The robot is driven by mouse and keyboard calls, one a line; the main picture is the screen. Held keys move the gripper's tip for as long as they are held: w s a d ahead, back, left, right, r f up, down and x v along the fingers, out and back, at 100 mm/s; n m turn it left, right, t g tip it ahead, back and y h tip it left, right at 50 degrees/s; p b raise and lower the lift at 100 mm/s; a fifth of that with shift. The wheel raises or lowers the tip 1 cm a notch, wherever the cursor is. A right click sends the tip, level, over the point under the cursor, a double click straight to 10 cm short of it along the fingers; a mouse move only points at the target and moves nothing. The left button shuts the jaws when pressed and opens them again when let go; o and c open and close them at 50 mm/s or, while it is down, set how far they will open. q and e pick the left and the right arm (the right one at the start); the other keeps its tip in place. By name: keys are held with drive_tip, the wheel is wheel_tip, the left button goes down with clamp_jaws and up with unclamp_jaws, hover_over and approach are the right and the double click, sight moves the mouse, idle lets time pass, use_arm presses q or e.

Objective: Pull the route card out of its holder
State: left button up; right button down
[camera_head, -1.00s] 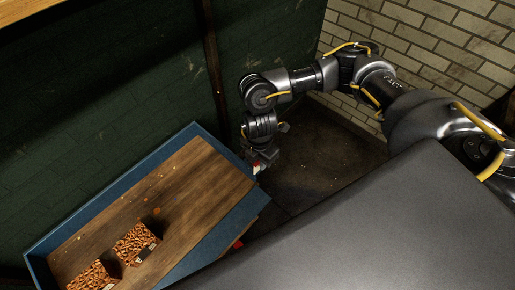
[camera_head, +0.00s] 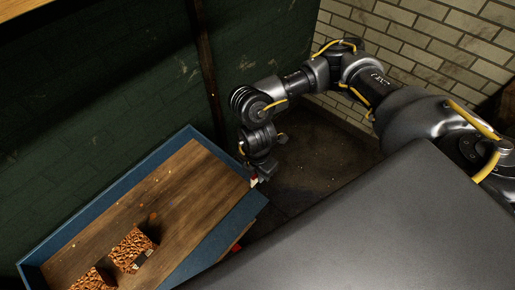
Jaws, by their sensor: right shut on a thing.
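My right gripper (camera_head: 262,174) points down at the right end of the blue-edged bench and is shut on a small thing. A small patch of white and red (camera_head: 254,182) shows at its fingertips, probably part of the route card. The rest of the card is hidden or too small to make out. I cannot tell the holder apart from the bench's end, nor whether the card is still in it. My left gripper is not in view.
The bench (camera_head: 172,194) has a wooden top with a raised blue rim. Two brown, bumpy-textured blocks (camera_head: 131,250) sit at its near left. A red bit (camera_head: 236,247) shows by its lower right edge. A dark green wall stands behind, pale brick at right. Dark floor lies open right of the gripper.

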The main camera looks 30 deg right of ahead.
drive_tip(key=shift+f+b, duration=1.95)
drive_tip(key=shift+f, duration=1.25)
